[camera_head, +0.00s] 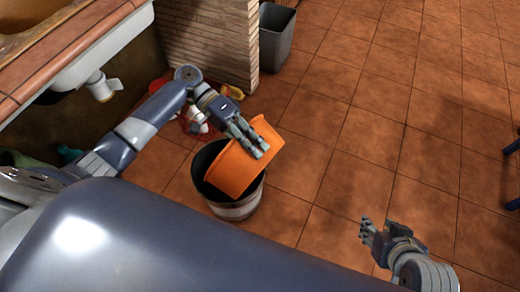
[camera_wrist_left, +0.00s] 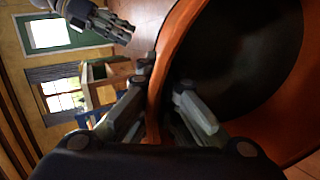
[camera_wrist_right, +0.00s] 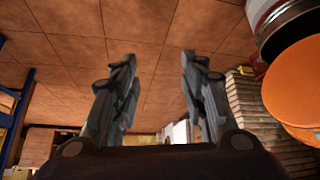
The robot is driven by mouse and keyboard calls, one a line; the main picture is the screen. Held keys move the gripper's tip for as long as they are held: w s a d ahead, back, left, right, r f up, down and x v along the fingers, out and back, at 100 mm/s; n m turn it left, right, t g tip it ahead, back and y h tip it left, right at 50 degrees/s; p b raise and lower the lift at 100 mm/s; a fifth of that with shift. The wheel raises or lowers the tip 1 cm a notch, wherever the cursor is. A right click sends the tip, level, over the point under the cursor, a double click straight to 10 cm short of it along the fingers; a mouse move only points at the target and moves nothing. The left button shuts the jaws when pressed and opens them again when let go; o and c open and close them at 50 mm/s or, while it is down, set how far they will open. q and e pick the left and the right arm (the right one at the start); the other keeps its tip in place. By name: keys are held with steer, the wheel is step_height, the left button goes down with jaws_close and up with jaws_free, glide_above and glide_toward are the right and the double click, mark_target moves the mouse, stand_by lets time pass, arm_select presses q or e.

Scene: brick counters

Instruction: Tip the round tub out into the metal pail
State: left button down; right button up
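The orange round tub (camera_head: 233,172) is tilted on its side over the mouth of the metal pail (camera_head: 238,209), and its lower part overlaps the pail's opening. My left gripper (camera_head: 252,143) is shut on the tub's rim. In the left wrist view the orange rim (camera_wrist_left: 160,85) runs between its fingers, with a dark interior beside it. I cannot see any contents in the tub or pail. My right gripper (camera_head: 368,232) is open and empty over the floor, right of the pail. The right wrist view shows the tub (camera_wrist_right: 298,88) and pail (camera_wrist_right: 280,22) at the right edge.
A brick pillar (camera_head: 212,45) and a grey bin (camera_head: 276,40) stand behind the pail. A counter with a white sink (camera_head: 100,52) is at the left. Red and yellow items (camera_head: 232,92) lie near the pillar. Blue furniture legs (camera_head: 512,147) are at the right edge. Tiled floor between is clear.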

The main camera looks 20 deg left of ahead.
arm_select(q)
steer(key=shift+w+a+h+b, duration=0.25)
steer(key=shift+a+b, duration=0.2)
steer(key=shift+a, duration=0.2)
steer(key=shift+w+a+h+b, duration=0.25)
steer(key=shift+a+b, duration=0.2)
steer(key=shift+a, duration=0.15)
arm_select(e)
steer(key=w+a+r+t+y+b, duration=0.1)
steer(key=w+a+r+t+y, duration=0.15)
steer(key=w+r+t, duration=0.35)
steer(key=w+a+r+t+y+b, duration=0.1)
steer(key=w+a+r+t, duration=0.3)
steer(key=r, duration=0.5)
arm_select(q)
steer(key=w+a+g+h+b, duration=0.1)
steer(key=a+h+b, duration=0.1)
steer(key=a, duration=0.4)
steer(key=shift+w+a+h+b, duration=0.2)
steer(key=shift+w+h+b, duration=0.15)
steer(key=shift+b, duration=0.5)
arm_select(e)
steer(key=s+d+r+t+y, duration=0.1)
steer(key=s+r+t+y, duration=0.2)
steer(key=r+t, duration=0.7)
steer(key=shift+s+r+n, duration=0.4)
steer(key=shift+s+r, duration=0.7)
steer(key=shift+r, duration=1.45)
